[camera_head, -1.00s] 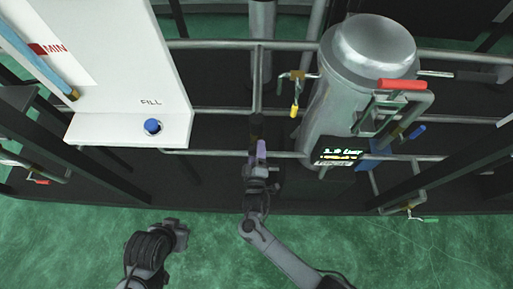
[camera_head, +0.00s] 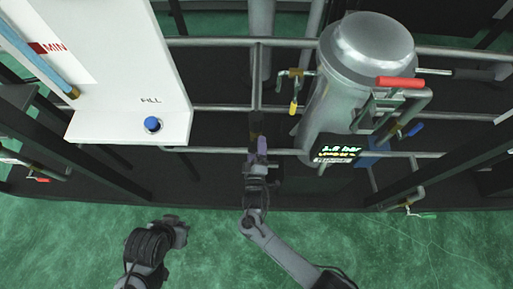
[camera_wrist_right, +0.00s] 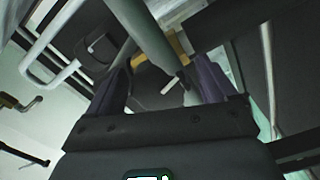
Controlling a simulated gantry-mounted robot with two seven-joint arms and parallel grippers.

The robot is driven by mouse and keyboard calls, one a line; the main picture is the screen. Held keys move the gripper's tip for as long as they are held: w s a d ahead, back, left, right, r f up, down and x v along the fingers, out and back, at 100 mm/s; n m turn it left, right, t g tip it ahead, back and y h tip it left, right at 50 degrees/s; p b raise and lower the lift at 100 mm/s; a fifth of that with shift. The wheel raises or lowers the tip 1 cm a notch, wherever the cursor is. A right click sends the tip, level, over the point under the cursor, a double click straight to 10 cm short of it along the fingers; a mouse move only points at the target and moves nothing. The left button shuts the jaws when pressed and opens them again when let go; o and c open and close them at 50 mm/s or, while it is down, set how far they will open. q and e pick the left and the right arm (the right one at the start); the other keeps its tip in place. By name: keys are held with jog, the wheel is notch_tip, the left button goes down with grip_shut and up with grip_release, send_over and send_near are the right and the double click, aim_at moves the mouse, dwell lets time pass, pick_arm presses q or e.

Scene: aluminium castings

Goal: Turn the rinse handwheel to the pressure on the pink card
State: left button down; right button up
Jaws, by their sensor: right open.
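My right gripper (camera_head: 258,150) has purple fingers and is at the pipework in the middle of the head view. In the right wrist view the fingers (camera_wrist_right: 162,82) are apart, on either side of a dark rounded part (camera_wrist_right: 150,92) with a short pale peg, probably the handwheel. Whether they touch it I cannot tell. A brass fitting (camera_wrist_right: 177,44) is behind it. The display (camera_head: 338,150) on the steel vessel appears to read 1.8 bar; its lower line is too small to read. My left gripper (camera_head: 180,232) is low at the left, its jaws unclear. I see no pink card.
The steel vessel (camera_head: 362,75) stands right of my right gripper, with red, yellow and blue valve handles around it. A white panel marked FILL with a blue button (camera_head: 152,125) is at the left. Horizontal pipes cross behind. The green floor in front is clear.

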pick_arm(q)
jog(key=shift+r, duration=0.1)
pick_arm(e)
jog(key=shift+s, duration=0.15)
jog(key=shift+s+r+p, duration=0.1)
jog(key=shift+s+p, duration=0.2)
pick_arm(q)
jog(key=shift+r+p, duration=1.55)
jog(key=shift+r, duration=0.15)
pick_arm(e)
jog(key=s, duration=1)
jog(key=shift+a, duration=0.2)
pick_arm(q)
jog(key=c, duration=1.8)
grip_release()
